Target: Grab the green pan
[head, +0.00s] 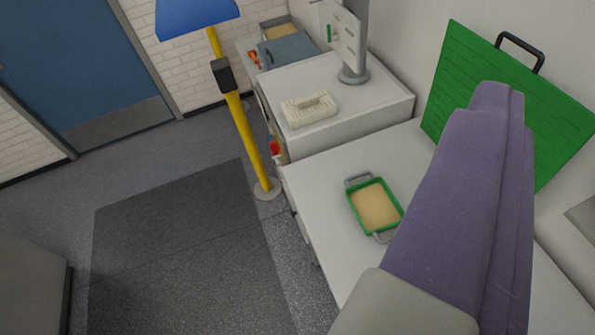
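The green pan (355,213) is a small shallow rectangular pan with a beige filling or inside and grey handles at its two ends. It lies flat on the white counter (325,190), right of the picture's middle. My gripper (495,92) shows as long purple fingers reaching up from the lower right. In the picture it is to the right of the pan and hides part of the counter. The pan is apart from the fingertips. The fingers overlap from this side, so I cannot tell whether they are open.
A large green ribbed panel (480,75) with a black handle leans on the wall behind my gripper. A cream block (310,108) and a grey stand (354,74) are on the farther white unit. A yellow pole (241,130) stands beside the counter. Floor (160,240) at left is clear.

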